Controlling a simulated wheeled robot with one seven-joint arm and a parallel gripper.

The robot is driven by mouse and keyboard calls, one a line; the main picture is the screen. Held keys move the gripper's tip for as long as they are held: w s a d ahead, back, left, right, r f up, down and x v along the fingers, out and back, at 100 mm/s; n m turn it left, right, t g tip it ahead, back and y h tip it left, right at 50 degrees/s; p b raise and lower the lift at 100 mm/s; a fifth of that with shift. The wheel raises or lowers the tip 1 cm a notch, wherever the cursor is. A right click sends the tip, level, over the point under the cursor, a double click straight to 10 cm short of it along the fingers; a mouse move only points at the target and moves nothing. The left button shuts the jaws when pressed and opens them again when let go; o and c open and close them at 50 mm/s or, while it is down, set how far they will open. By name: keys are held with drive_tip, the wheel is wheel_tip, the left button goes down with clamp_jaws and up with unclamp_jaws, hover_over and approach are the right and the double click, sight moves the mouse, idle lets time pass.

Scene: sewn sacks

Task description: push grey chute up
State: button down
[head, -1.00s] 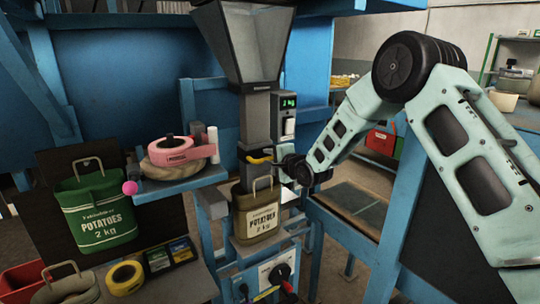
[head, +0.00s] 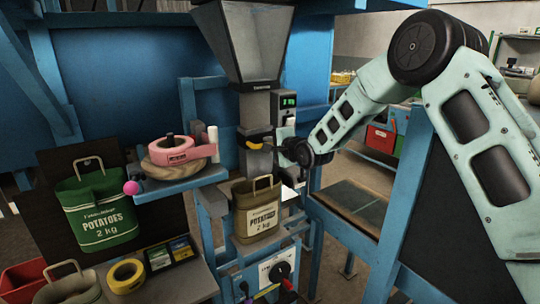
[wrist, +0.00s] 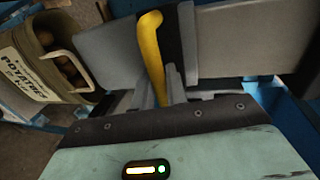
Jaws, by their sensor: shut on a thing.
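The grey chute (head: 256,106) hangs below the hopper (head: 243,42), with a yellow handle (head: 254,145) on its front. My gripper (head: 276,147) reaches in from the right and is shut on the yellow handle. The wrist view shows the handle (wrist: 152,50) between my two fingers (wrist: 160,88), with the grey chute (wrist: 225,42) behind it. In the wrist view the sack (wrist: 40,75) holds potatoes.
A blue shelf (head: 180,183) at left carries pink tape (head: 178,152). A green sack (head: 97,212) stands further left, above yellow tape (head: 125,276). A scale display (head: 288,101) sits right of the chute. A control panel with a black knob (head: 279,273) is below.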

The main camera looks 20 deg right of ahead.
wheel_tip(320, 180, up, 12)
drive_tip(key=shift+w+f+p, duration=0.1)
drive_tip(key=shift+p, duration=0.8)
drive_tip(key=c, duration=1.5)
unclamp_jaws()
drive_tip(key=shift+s+d+b, duration=0.15)
drive_tip(key=shift+s+b, duration=0.15)
drive_tip(key=shift+s, duration=0.15)
drive_tip(key=b+v, duration=0.3)
drive_tip(key=v, duration=1.3)
drive_tip(key=shift+s+b, duration=0.3)
drive_tip(key=shift+b, duration=0.05)
